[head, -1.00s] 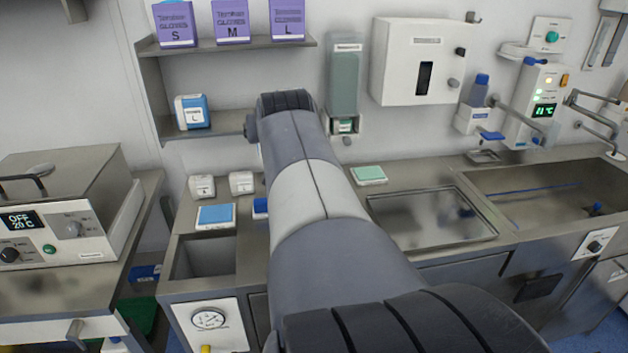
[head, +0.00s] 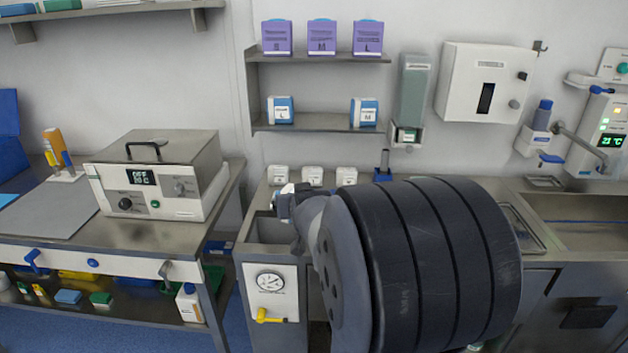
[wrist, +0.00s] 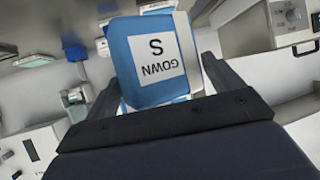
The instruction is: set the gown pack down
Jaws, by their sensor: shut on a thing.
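The gown pack (wrist: 157,55) is a blue and white box with a white label reading "GOWN S", upside down in the wrist view. My gripper (wrist: 160,72) has one finger on each side of it and is shut on it. What lies right under the pack cannot be told from this view. In the head view my arm's large dark joint fills the lower middle and hides most of the gripper area; I cannot make out the pack there.
A wall shelf (head: 318,126) holds a blue and white box marked L (head: 281,110) and one marked M (head: 364,112), with a gap between them. Purple glove boxes (head: 322,37) stand above. Small white boxes (head: 312,176) line the counter. A steel heater unit (head: 160,175) stands left.

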